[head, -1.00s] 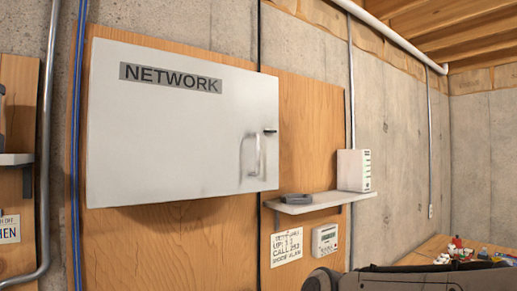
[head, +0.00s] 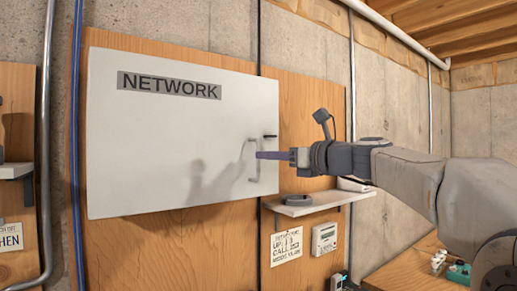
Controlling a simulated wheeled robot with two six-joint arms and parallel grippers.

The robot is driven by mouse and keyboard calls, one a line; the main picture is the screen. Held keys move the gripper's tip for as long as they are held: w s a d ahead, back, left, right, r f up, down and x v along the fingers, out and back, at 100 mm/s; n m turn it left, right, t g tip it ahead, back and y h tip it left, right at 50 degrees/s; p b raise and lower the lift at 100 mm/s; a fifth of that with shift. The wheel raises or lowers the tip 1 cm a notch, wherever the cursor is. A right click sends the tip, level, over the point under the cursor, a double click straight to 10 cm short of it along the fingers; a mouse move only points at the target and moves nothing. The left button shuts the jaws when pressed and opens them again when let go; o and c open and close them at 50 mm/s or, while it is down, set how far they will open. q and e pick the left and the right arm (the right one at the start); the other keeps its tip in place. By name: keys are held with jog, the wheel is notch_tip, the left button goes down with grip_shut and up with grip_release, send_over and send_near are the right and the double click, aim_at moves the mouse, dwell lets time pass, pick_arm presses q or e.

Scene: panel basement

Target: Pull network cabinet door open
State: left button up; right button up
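The network cabinet door (head: 150,145) is a white panel labelled "NETWORK" on a plywood board, and it looks closed. Its pale vertical bar handle (head: 252,165) is near the right edge. A small dark latch (head: 270,136) sits just above and right of the handle. My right gripper (head: 262,155) reaches in from the right, its purple fingertips at the handle's upper half. The fingers are seen edge-on, so their gap is hidden, and I cannot tell whether they touch or surround the bar. My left gripper is not in view.
A small shelf (head: 320,202) with a dark device (head: 297,200) is just below my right gripper. A white box (head: 353,185) on it is mostly hidden by my arm. Blue cables (head: 75,150) run left of the door. A wooden table (head: 405,272) is at lower right.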

aim_at(258, 175)
jog(key=shift+p+x, duration=0.55)
jog(key=shift+x, duration=1.4)
grip_shut()
